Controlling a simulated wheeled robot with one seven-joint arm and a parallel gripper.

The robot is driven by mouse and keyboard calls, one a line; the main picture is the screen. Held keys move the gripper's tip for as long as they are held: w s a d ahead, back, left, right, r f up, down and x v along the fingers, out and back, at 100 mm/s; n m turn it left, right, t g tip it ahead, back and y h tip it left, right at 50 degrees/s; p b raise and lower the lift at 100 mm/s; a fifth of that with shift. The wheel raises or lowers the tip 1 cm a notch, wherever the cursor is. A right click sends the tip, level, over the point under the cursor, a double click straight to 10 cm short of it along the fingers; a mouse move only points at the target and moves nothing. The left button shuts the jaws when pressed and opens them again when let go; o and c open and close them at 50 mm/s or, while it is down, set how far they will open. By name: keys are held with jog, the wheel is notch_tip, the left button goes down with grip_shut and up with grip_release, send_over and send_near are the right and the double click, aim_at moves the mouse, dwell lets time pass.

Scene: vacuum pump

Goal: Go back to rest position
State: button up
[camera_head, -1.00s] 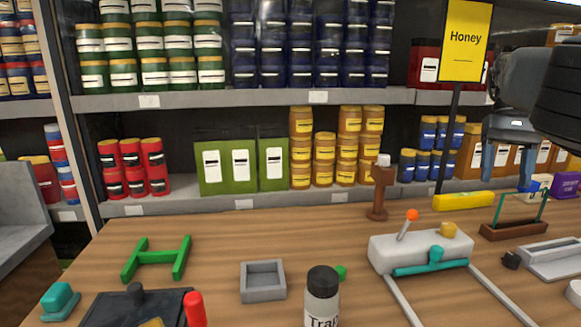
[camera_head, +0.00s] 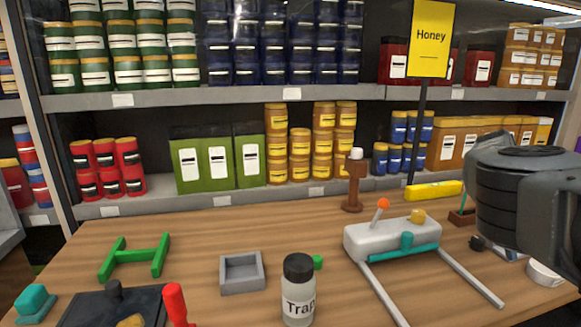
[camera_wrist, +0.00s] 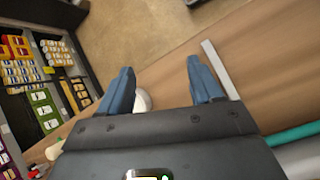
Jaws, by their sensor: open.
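My gripper (camera_wrist: 160,82) shows in the wrist view with its two blue fingers spread apart and nothing between them. The table and floor lie beyond the fingers. In the head view my arm is at the right edge, over the right side of the table, and the fingers are not visible there. The pump (camera_head: 392,238), a white body with a teal cylinder, an orange-tipped lever and two grey rails, stands on the table left of my arm. A bottle labelled "Trap" (camera_head: 299,290) stands upright at the front middle.
On the wooden table (camera_head: 215,220) are a green H-shaped piece (camera_head: 135,257), a grey square tray (camera_head: 242,287), a brown post (camera_head: 353,185) and a yellow bar (camera_head: 433,190). Stocked shelves (camera_head: 210,202) line the back. My arm hides items at right.

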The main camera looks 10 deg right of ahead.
jog(key=s+d+f+n+g+h+b, duration=0.1)
jog(key=s+d+f+n+g+h, duration=0.15)
jog(key=s+d+f, duration=0.4)
jog(key=s+d+f+n+g+h, duration=0.1)
jog(key=s+d+f+g+h, duration=0.15)
jog(key=s, duration=0.65)
jog(key=s+d+r+n+g+h+b, duration=0.2)
jog(key=s+d+r+n+g+h, duration=0.15)
jog(key=s+n+h, duration=0.8)
jog(key=w+a+f+m+t+y+b, duration=0.1)
jog(key=a+m+t, duration=1)
jog(key=m+t, duration=0.55)
jog(key=w+a+f+m+t+y+b, duration=0.1)
jog(key=w+a+f+m+t+y, duration=0.1)
jog(key=a+m+t, duration=1.35)
jog(key=s+a+f+n+g+y+b, duration=0.1)
jog(key=s+a+f+n+y, duration=0.1)
jog(key=s+a+n+y, duration=0.5)
jog(key=s+a+f+n+y+b, duration=0.1)
jog(key=s+a+f+n+y, duration=0.2)
jog(key=s+a+n+y, duration=0.4)
jog(key=s+a+n, duration=0.2)
jog(key=a+n, duration=0.5)
jog(key=a, duration=0.1)
jog(key=shift+s+n+g, duration=0.25)
jog(key=shift+n+g, duration=0.1)
jog(key=shift+n, duration=0.05)
